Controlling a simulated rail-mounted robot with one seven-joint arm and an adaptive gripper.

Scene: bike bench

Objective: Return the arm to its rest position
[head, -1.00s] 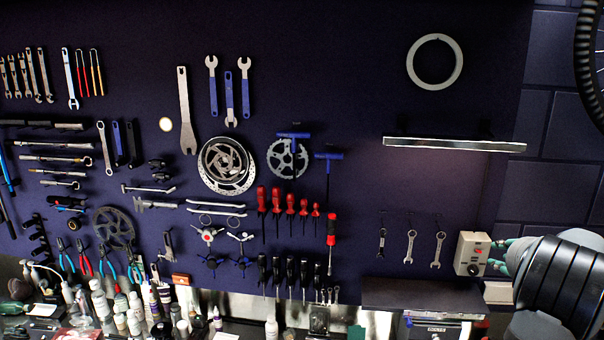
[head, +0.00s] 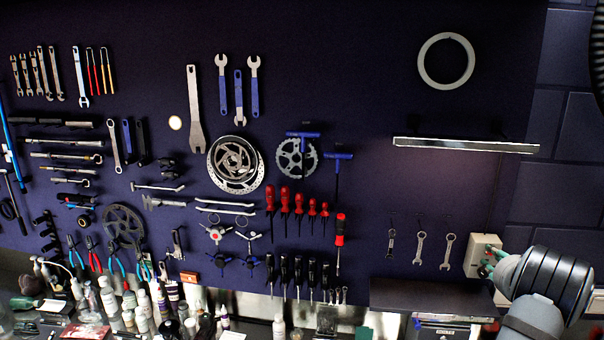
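My gripper (head: 489,263) is at the right of the head view, in front of a beige control box (head: 481,250) on the wall. Only a small green part of the gripper shows beside my dark, ribbed arm. It overlaps the lower right of the box in the picture. I cannot tell whether it touches the box. The fingertips are mostly hidden, so their opening does not show.
A dark pegboard wall (head: 330,60) carries many tools. A metal light bar (head: 466,145) juts out above the box. Small wrenches (head: 420,248) hang to its left. A dark shelf (head: 430,295) lies below. Bottles (head: 140,305) crowd the bench at the lower left.

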